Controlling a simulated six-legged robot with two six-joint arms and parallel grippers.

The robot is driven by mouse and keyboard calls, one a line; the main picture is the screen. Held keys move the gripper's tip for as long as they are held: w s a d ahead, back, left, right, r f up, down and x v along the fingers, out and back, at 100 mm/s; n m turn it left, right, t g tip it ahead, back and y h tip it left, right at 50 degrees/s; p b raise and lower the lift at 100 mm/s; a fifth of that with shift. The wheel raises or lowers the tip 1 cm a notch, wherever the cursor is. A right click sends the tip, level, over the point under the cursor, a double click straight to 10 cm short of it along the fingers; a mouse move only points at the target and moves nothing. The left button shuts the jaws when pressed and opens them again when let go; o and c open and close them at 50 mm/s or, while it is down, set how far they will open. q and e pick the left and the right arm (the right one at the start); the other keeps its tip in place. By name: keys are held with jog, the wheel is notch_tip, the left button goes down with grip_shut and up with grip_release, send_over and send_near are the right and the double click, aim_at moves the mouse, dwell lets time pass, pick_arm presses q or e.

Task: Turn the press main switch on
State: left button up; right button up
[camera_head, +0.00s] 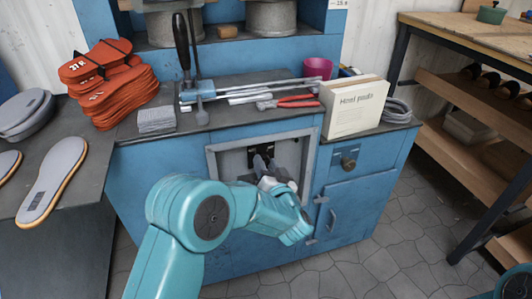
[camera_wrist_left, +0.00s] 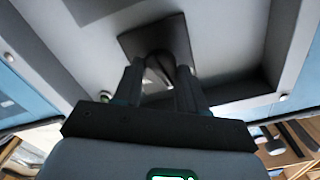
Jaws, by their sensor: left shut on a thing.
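The press main switch shows as a dark plate with a small lever (camera_wrist_left: 160,66) inside a grey recess (camera_head: 228,164) in the blue press cabinet. In the head view the switch (camera_head: 262,151) is partly hidden by my left gripper. My left gripper (camera_head: 268,168) reaches into the recess from the front. In the left wrist view its two dark fingers (camera_wrist_left: 160,84) stand on either side of the lever and are shut on it. The lever's exact angle is hard to tell. My right gripper is not in view.
The recess walls (camera_wrist_left: 235,50) surround the left gripper closely. Above, the cabinet top holds metal rods, red pliers (camera_head: 290,103), a cream box (camera_head: 352,107) and a pink cup (camera_head: 318,67). Orange soles (camera_head: 118,95) are stacked at left.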

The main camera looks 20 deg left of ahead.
pick_arm(q)
jog(key=m+p, duration=0.3)
jog(key=shift+d+r+m+p, duration=0.1)
jog(key=shift+m+p, duration=0.3)
jog(key=m+p, duration=0.2)
jog(key=shift+m, duration=0.4)
jog(key=m+p, duration=0.2)
jog(key=m, duration=0.1)
jog(key=shift+f, duration=0.25)
jog(key=shift+f+m+p, duration=0.15)
jog(key=shift+m+p, duration=0.65)
jog(key=shift+m, duration=0.5)
jog(key=o, duration=1)
jog(key=shift+d, duration=0.1)
